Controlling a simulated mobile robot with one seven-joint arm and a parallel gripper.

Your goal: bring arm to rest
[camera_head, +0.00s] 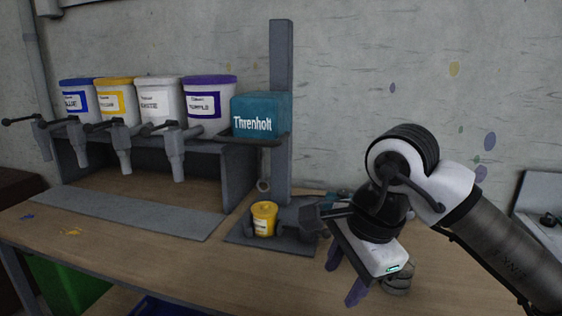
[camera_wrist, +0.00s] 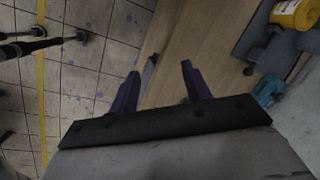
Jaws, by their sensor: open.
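My gripper (camera_head: 344,274) is open and empty, with two dark purple fingers pointing down near the front edge of the wooden table (camera_head: 190,262). My arm comes in from the right. In the wrist view the two fingers of my gripper (camera_wrist: 158,73) stand apart, with the table edge and tiled floor behind them. A small yellow pot (camera_head: 264,219) stands on the dark base of the Threnholt machine (camera_head: 263,118), to the left of my gripper and apart from it. The yellow pot also shows at the top right of the wrist view (camera_wrist: 296,13).
Several labelled paint tubs stand on a dark rack with taps, including a purple-lidded one (camera_head: 210,97). A teal object (camera_wrist: 267,90) lies near the machine base. A grey panel (camera_head: 541,205) stands at the right. A green bin (camera_head: 72,284) is below the table.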

